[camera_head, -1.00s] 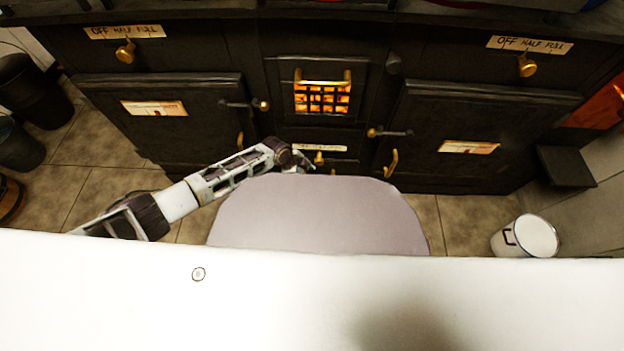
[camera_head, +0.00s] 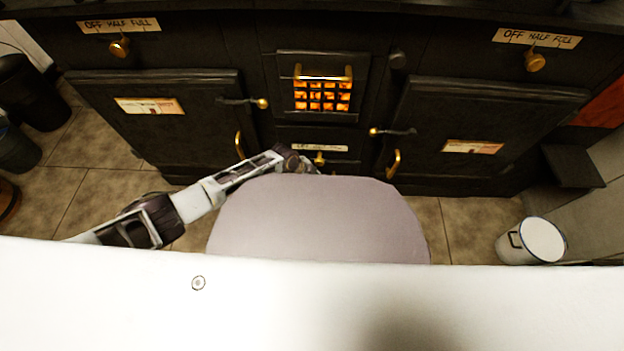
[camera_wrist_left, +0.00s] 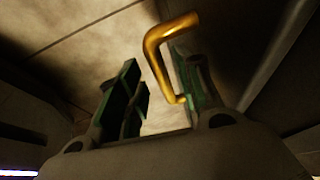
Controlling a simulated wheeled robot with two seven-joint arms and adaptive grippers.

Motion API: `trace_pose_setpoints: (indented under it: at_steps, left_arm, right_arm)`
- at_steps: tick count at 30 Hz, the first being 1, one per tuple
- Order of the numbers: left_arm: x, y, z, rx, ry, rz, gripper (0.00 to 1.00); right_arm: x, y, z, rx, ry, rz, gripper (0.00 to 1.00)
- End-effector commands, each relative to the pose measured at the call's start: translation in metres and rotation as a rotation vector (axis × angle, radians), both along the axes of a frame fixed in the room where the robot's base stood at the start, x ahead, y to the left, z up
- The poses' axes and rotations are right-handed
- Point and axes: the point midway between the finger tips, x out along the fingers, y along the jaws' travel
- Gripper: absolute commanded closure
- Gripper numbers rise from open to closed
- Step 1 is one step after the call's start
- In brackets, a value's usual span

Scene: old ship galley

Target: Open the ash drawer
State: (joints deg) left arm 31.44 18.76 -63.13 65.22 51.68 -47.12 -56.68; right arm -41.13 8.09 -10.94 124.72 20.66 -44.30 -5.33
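The dark stove front (camera_head: 262,130) faces me. Below the glowing fire grate is a small centre panel with a label (camera_head: 320,148) and brass knob (camera_head: 319,159). My left gripper (camera_head: 308,167) is low at the stove's centre, left of and below that knob; its fingertips are hardly visible there. In the left wrist view, my left gripper (camera_wrist_left: 160,98) is open, with a bent brass handle (camera_wrist_left: 157,58) at its fingers, nearer the right finger. I cannot tell whether they touch. Which front carries this handle is unclear. The lower centre is partly hidden by my body. My right gripper is out of view.
Brass door handles stand left (camera_head: 239,146) and right (camera_head: 393,163) of the centre. Levers (camera_head: 390,131) project beside the grate (camera_head: 323,95). A white pail (camera_head: 540,241) stands on the floor at right. Dark bins (camera_head: 30,92) stand at left.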

Motion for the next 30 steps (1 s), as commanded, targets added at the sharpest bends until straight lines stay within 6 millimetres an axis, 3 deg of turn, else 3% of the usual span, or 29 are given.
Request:
trace_pose_setpoints:
  at_steps: [5, 14, 30]
  left_arm:
    - [0.0001, -0.0001, 0.0004, 0.000, 0.000, 0.000, 0.65]
    - [0.0000, 0.0000, 0.0003, 0.000, 0.000, 0.000, 1.00]
    - [-0.0044, 0.0000, 0.0008, 0.000, 0.001, -0.001, 1.00]
  right_arm:
    - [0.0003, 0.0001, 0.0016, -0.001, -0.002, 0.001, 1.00]
    - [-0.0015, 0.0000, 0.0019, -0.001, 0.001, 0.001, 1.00]
    - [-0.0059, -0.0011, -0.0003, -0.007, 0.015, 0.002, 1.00]
